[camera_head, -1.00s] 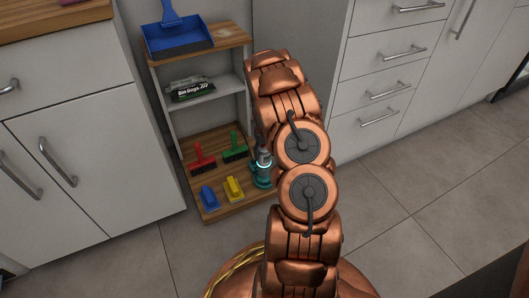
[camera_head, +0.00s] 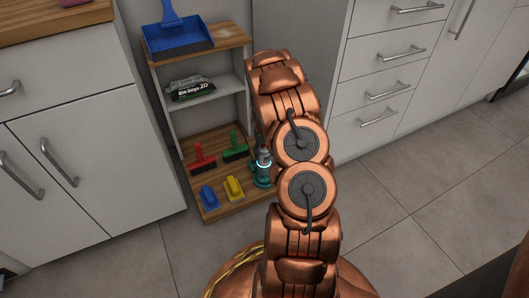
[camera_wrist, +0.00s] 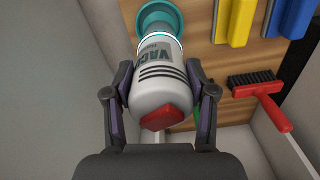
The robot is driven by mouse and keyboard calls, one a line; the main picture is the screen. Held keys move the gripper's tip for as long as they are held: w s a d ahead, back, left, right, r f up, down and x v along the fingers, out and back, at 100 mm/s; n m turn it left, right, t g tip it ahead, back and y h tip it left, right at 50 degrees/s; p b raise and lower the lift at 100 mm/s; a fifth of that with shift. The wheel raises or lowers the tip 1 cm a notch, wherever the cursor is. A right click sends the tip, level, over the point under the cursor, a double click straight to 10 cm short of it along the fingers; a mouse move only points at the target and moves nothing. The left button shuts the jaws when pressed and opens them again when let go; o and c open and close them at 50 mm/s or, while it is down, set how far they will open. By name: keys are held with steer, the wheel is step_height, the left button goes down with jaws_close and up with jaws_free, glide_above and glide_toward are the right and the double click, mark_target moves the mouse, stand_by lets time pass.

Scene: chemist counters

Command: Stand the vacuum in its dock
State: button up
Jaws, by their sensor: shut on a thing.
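The vacuum (camera_wrist: 160,85) is a grey handheld body with dark stripes, lettering and a red button; it also shows, partly hidden by my arm, in the head view (camera_head: 264,158). My gripper (camera_wrist: 159,72) is shut on its body, one finger on each side. The teal dock (camera_wrist: 160,12) is at the far end of the vacuum, on the shelf unit's bottom board; it also shows in the head view (camera_head: 261,183). The vacuum stands about upright at the dock, with a glowing pale ring where they meet. I cannot tell whether it is fully seated.
On the bottom board (camera_head: 212,213) are a red brush (camera_head: 203,165), a green brush (camera_head: 235,152), a blue tool (camera_head: 209,197) and a yellow tool (camera_head: 233,188). A blue dustpan (camera_head: 178,42) lies on top. Cabinets (camera_head: 100,165) flank the unit; floor in front is free.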

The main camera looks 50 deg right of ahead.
steer(key=shift+f, duration=0.45)
steer(key=o, duration=0.9)
steer(key=shift+r+p, duration=2.45)
steer(key=shift+r, duration=3.05)
